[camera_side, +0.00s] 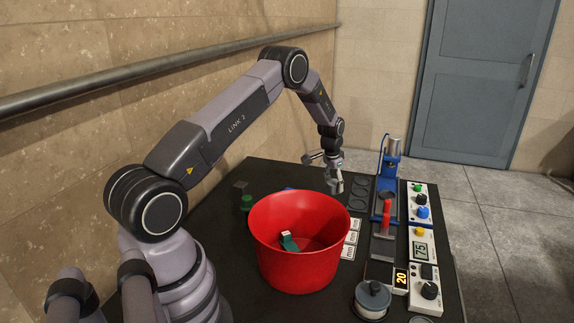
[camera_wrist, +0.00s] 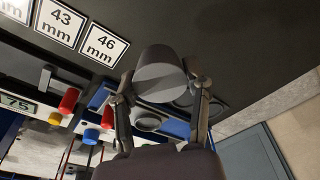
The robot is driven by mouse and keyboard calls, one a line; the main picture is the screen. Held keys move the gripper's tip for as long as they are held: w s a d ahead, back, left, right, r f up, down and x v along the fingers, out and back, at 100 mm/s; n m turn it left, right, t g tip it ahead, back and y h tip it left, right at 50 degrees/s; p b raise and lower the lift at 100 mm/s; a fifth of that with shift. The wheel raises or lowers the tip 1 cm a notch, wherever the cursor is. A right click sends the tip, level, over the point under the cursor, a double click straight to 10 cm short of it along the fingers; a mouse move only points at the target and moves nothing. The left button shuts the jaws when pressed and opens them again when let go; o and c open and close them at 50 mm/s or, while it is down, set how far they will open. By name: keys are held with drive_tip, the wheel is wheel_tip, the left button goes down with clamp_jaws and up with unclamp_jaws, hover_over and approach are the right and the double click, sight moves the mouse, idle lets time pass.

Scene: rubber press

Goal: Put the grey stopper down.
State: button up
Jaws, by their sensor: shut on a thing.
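The grey stopper (camera_wrist: 160,82) is a smooth tapered plug, held between my fingers in the wrist view. My gripper (camera_wrist: 161,92) is shut on its sides. In the side view my gripper (camera_side: 336,183) hangs over the black table, behind the red bin and left of the blue press. The stopper is small there and hard to tell from the fingers. Whether it touches the table cannot be told.
The red bin (camera_side: 268,222) holds a green and white item (camera_side: 289,242). The blue press (camera_side: 386,205), control boxes (camera_side: 420,205) and a round grey lidded pot (camera_side: 373,296) stand right. Ring marks (camera_side: 360,190) and size cards (camera_wrist: 103,45) lie on the table (camera_side: 266,172).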

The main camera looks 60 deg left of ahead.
drive_tip(key=s+a+r+n, duration=0.1)
drive_tip(key=s+a+r, duration=0.2)
drive_tip(key=s+a, duration=0.35)
drive_tip(key=s+a+r+n, duration=0.2)
drive_tip(key=s+a+r, duration=0.15)
drive_tip(key=s, duration=0.55)
drive_tip(key=shift+y, duration=0.3)
drive_tip(key=w+a+f, duration=0.4)
drive_tip(key=f, duration=0.1)
drive_tip(key=w+a+f, duration=0.5)
drive_tip(key=shift+w+a, duration=0.2)
drive_tip(key=shift+w, duration=0.05)
drive_tip(key=shift+w+a+f, duration=0.1)
drive_tip(key=shift+a+f, duration=0.05)
drive_tip(key=shift+f, duration=0.1)
drive_tip(key=shift+w+f, duration=0.1)
drive_tip(key=shift+f, duration=1.5)
drive_tip(key=shift+f, duration=0.1)
drive_tip(key=o, duration=1.1)
drive_tip(key=shift+o, duration=0.2)
